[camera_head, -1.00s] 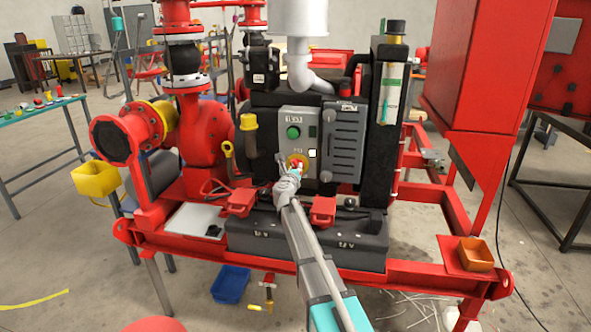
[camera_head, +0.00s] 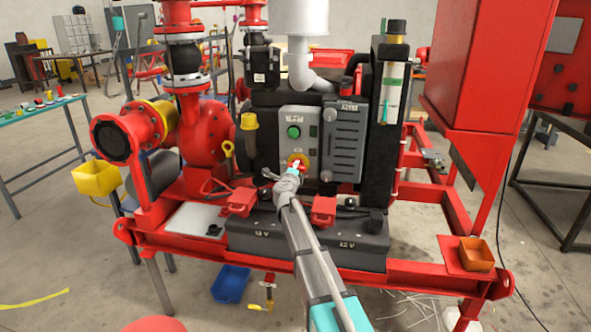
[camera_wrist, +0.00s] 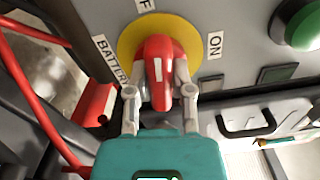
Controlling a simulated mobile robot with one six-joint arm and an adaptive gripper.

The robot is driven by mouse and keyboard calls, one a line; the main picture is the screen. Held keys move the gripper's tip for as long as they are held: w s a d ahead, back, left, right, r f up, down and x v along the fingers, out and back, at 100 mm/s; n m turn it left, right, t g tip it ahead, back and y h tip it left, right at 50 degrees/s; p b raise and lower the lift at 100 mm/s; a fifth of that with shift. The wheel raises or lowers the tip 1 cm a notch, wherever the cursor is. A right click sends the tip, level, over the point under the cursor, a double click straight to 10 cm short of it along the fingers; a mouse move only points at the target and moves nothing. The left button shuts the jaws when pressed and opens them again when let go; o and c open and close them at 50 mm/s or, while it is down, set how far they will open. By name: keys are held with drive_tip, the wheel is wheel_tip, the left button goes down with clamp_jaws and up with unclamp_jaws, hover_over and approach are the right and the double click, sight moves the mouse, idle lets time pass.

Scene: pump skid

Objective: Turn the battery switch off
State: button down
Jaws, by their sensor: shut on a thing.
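The battery switch is a red knob (camera_wrist: 157,75) on a round yellow plate (camera_wrist: 130,42), on the front of a grey control box (camera_head: 286,115). In the wrist view an ON label (camera_wrist: 215,45) is at the plate's right, a partly cut-off label ending in F (camera_wrist: 146,4) is above it, and a BATTERY label is at the left. The knob's handle stands nearly upright in that view, roughly toward the cut-off label. My gripper (camera_wrist: 160,92) is shut on the knob, one finger on each side. In the head view my gripper covers part of the switch (camera_head: 299,160).
A green button (camera_head: 293,132) sits above the switch on the same box. Red battery terminal covers (camera_head: 323,210) and black 12 V batteries (camera_head: 345,245) are below. A grey ribbed panel (camera_head: 342,140) stands close at the right. A red cable runs at the left in the wrist view.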

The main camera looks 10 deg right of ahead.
drive_tip(key=shift+w+n, duration=0.2)
drive_tip(key=shift+n, duration=0.9)
drive_tip(key=c, duration=0.6)
unclamp_jaws()
drive_tip(key=shift+r, duration=0.1)
drive_tip(key=shift+o, duration=0.5)
drive_tip(key=shift+s, duration=0.2)
drive_tip(key=v, duration=1.1)
drive_tip(key=shift+s, duration=0.35)
drive_tip(key=shift+a, duration=0.1)
